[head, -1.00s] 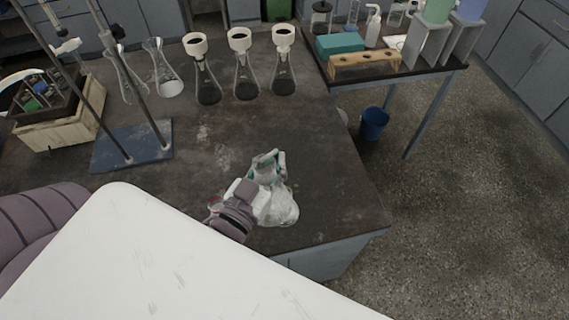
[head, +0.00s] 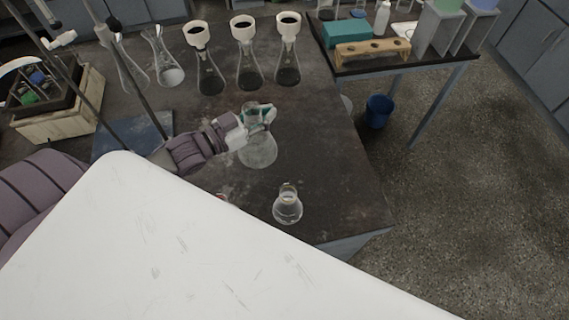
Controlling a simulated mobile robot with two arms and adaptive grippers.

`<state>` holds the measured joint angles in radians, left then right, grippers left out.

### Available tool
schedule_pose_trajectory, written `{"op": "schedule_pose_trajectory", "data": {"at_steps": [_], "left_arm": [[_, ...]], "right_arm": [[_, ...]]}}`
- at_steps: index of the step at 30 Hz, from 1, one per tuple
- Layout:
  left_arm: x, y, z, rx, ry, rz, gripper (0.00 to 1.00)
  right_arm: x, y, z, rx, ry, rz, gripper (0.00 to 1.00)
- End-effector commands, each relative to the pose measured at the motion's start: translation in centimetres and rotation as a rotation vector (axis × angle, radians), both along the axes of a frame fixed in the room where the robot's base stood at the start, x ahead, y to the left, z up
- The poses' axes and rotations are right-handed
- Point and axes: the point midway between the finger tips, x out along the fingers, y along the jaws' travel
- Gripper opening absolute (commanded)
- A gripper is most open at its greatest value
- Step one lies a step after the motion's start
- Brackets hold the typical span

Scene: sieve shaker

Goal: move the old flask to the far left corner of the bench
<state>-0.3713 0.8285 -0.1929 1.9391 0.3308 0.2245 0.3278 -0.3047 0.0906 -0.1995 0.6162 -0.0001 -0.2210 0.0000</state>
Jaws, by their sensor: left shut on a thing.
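A cloudy, clear-glass conical flask (head: 258,152), which looks like the old flask, hangs from my left gripper (head: 258,113). The gripper is shut around its neck, in the middle of the bench (head: 330,165). I cannot tell whether its base touches the bench top. A smaller clear flask (head: 287,209) stands upright near the front right edge of the bench, apart from the gripper. My right gripper is not in view.
Several flasks stand along the back, three with white funnels (head: 243,27). A stand with a blue base (head: 130,132) and a wooden crate (head: 62,118) are at left. The bench's right side is clear. A blue bin (head: 378,111) stands on the floor.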

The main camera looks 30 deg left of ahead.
Motion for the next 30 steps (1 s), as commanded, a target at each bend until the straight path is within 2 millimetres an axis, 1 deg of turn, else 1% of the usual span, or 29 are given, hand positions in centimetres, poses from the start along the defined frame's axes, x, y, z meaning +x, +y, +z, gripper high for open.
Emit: {"op": "schedule_pose_trajectory", "data": {"at_steps": [1, 5, 8, 13, 21, 24, 27, 30], "left_arm": [[0.5, 0.7, -0.7, 0.003, -0.003, -0.001, 0.0], [1.1, 1.9, -1.2, 0.0, -0.001, 0.001, 0.0], [1.5, 2.9, -2.1, 0.003, -0.001, 0.002, 0.0], [2.4, 5.6, -4.3, 0.005, -0.001, 0.003, 0.0], [3.9, 9.8, -7.0, 0.003, -0.001, 0.003, 0.0], [4.3, 11.1, -7.6, 0.004, -0.002, 0.002, 0.0], [4.7, 12.1, -8.1, 0.002, -0.001, 0.002, 0.0], [4.9, 12.7, -8.1, 0.0, -0.001, 0.002, 0.0]], "right_arm": [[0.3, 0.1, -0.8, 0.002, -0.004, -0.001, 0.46], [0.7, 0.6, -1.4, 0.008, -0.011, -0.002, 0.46], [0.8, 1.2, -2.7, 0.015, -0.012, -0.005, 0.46], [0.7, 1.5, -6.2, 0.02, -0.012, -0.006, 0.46], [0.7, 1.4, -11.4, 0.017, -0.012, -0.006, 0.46], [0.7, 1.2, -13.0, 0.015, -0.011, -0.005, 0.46], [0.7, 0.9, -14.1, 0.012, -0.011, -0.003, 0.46], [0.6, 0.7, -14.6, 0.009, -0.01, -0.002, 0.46]]}}
